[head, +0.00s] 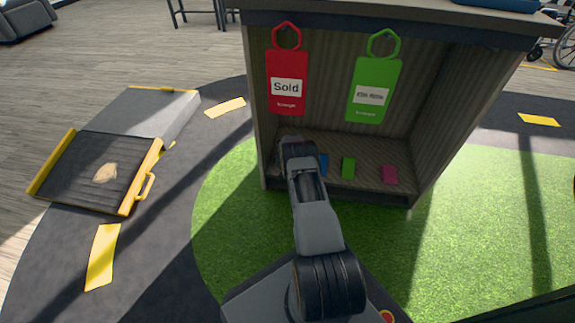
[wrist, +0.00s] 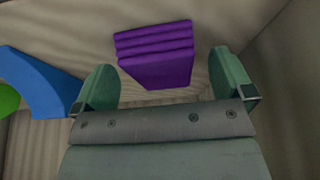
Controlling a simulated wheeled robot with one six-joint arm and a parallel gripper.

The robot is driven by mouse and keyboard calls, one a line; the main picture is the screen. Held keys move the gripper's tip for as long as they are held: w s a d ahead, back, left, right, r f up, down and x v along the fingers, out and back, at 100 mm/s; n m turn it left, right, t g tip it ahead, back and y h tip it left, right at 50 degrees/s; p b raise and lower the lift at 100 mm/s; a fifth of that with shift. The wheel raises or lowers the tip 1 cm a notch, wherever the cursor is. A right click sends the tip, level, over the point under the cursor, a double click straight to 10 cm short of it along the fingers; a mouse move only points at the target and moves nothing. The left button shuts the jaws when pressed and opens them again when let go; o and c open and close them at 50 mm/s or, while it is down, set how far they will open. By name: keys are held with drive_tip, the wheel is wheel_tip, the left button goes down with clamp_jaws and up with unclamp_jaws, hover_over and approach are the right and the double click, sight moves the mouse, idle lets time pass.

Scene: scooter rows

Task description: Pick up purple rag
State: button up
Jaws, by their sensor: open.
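The purple rag (wrist: 156,56) is a folded, layered block in the wrist view. It lies on the ribbed shelf surface, just beyond and between the two fingers of my gripper (wrist: 164,82). The fingers are apart, with nothing held between them. In the head view my arm reaches into the lower part of the cabinet (head: 254,110), and its end hides the purple rag there.
A blue rag (wrist: 38,82) lies left of my gripper, with part of a green one (wrist: 8,98) beyond it. In the head view a green rag (head: 348,167) and a pink rag (head: 389,174) lie farther right. Cabinet walls stand close around the gripper.

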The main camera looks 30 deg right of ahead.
drive_tip(key=shift+w+d+f, duration=0.1)
drive_tip(key=shift+d+f, duration=0.05)
drive_tip(key=shift+f, duration=0.3)
drive_tip(key=shift+c, duration=0.3)
drive_tip(key=shift+r, duration=0.1)
drive_tip(key=c, duration=0.9)
drive_tip(key=shift+c, duration=0.2)
